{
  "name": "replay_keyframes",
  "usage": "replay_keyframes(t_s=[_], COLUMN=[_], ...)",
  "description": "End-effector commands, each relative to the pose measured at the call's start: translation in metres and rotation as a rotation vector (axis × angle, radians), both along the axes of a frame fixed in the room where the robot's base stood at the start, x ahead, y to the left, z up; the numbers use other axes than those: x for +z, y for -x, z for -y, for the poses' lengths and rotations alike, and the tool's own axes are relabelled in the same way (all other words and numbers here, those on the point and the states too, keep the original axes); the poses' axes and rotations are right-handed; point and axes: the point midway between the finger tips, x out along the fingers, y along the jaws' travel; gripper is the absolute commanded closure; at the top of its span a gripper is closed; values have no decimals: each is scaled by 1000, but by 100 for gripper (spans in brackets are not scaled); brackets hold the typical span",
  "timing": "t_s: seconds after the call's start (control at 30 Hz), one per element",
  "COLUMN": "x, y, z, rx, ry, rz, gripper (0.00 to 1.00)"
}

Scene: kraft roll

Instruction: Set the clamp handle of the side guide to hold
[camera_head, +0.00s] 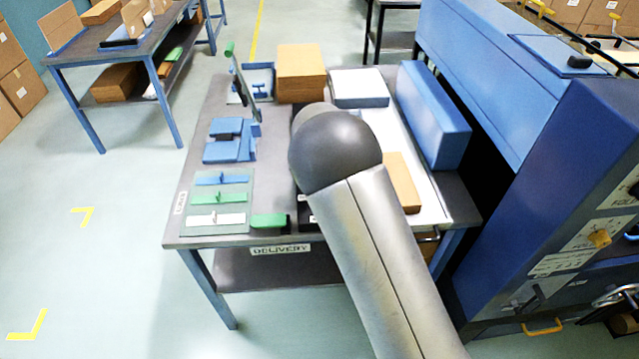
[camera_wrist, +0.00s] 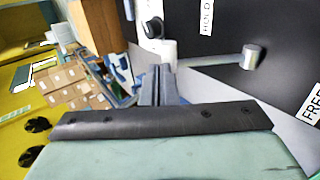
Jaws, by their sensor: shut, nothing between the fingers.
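In the wrist view, the clamp handle (camera_wrist: 215,61) is a grey bar with a round knob (camera_wrist: 252,57) at its right end. Its left end meets a white upright part with a dark top (camera_wrist: 153,28). It lies over a dark plate (camera_wrist: 275,25) and points right, between the HOLD label (camera_wrist: 207,15) at the top and the FREE label (camera_wrist: 313,102) at the right edge. My gripper (camera_wrist: 162,72) is shut and empty, its fingertips close to the handle's left end; I cannot tell whether they touch. In the head view, my arm hides the gripper and handle.
The table (camera_head: 275,225) holds a green-and-blue tool board (camera_head: 220,205), blue blocks (camera_head: 228,140), a brown box (camera_head: 300,70), a white-topped stack (camera_head: 358,85) and a long blue block (camera_head: 433,115). A large blue machine (camera_head: 545,170) stands at right.

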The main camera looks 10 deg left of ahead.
Motion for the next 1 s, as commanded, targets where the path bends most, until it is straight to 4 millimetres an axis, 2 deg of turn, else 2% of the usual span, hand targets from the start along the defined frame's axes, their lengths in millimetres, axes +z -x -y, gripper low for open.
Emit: replay_keyframes(t_s=[0.27, 0.77, 0.87, 1.0], x=[-2, -2, 2, 18], y=[-8, -9, -7, 3], z=[-2, -3, -2, 4], rx=[-1, 1, 0, -3], ry=[-1, -1, -3, -5], rz=[1, 3, 4, 6], gripper=[100, 100, 100, 100])
